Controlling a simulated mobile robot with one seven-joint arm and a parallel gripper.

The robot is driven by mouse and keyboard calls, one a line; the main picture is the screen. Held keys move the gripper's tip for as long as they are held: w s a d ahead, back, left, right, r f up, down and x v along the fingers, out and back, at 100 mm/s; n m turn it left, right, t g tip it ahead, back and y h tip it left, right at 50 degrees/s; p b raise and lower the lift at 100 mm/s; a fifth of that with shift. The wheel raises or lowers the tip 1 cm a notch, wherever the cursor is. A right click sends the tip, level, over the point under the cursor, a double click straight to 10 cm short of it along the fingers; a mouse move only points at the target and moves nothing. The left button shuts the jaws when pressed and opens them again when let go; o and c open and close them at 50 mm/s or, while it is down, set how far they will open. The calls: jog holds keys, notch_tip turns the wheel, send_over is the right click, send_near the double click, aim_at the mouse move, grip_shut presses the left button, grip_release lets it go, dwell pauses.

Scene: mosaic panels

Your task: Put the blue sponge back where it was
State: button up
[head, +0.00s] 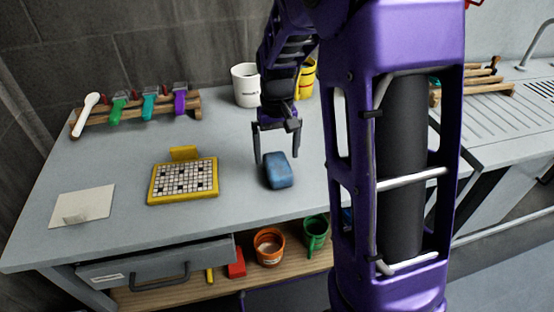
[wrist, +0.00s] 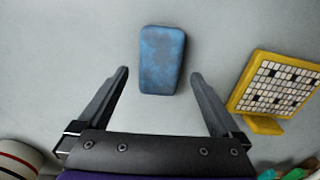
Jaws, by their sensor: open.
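The blue sponge (head: 279,171) lies on the grey table (head: 120,190), right of the yellow mosaic panel. I cannot tell exactly how high the fingertips are above the table.
A yellow-framed mosaic panel (head: 183,180) stands left of the sponge. A white card (head: 82,206) lies at the far left. A wooden rack (head: 135,115) with several coloured tools, a white cup (head: 246,84) and a yellow cup (head: 307,78) stand at the back. Orange (head: 269,246) and green (head: 315,234) mugs sit on the shelf below.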

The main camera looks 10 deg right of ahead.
aim_at(277, 162)
notch_tip(277, 162, up, 8)
jog(key=shift+p, duration=0.4)
